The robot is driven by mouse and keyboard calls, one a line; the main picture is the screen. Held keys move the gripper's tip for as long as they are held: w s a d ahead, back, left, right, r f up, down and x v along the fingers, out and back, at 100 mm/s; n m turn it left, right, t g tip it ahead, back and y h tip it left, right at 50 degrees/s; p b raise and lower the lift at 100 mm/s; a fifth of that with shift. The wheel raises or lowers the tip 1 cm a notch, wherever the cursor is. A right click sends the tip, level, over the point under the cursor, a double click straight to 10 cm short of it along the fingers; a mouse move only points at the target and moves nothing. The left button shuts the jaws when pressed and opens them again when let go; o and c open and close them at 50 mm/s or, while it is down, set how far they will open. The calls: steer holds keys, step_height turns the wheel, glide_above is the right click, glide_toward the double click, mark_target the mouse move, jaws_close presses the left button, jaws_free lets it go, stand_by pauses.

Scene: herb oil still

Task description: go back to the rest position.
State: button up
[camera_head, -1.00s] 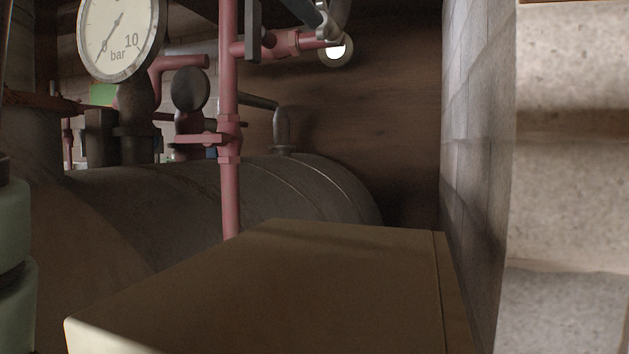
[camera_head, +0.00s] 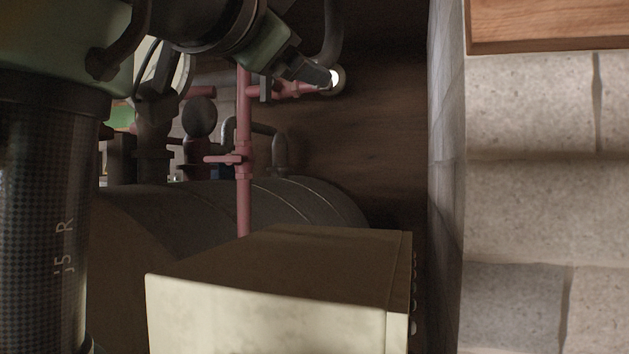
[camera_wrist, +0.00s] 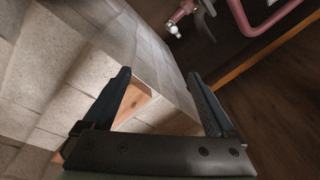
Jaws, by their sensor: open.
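My gripper (camera_wrist: 159,73) is open in the wrist view, with a dark finger on each side. Nothing is held between the fingers; stone blocks and a wooden edge show beyond them. In the head view my gripper (camera_head: 310,70) shows at the upper middle, in front of pink pipework and near a round bright light. My arm fills the upper left of that view. The finger gap cannot be made out there.
A pale box (camera_head: 270,315) stands at the bottom middle. Behind it lie a dark tank (camera_head: 290,205) and a pink pipe (camera_head: 243,200). A stone block wall (camera_head: 540,210) fills the right, with a wooden piece (camera_head: 550,22) above. Pink piping (camera_wrist: 262,20) also shows in the wrist view.

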steer(key=s+d+f+n+t+y+b, duration=0.1)
steer(key=s+f+n+t+y+b, duration=0.2)
steer(key=s+f+n, duration=0.3)
steer(key=s+d+f+n+t+y+b, duration=0.1)
steer(key=s+f+n+t+b, duration=0.3)
steer(key=f, duration=1)
steer(key=s+n+t+y, duration=0.1)
steer(key=s+n, duration=0.2)
steer(key=shift+s+d+f+y, duration=0.3)
steer(key=shift+f+y, duration=0.05)
steer(key=shift+y, duration=0.05)
steer(key=shift+c, duration=0.3)
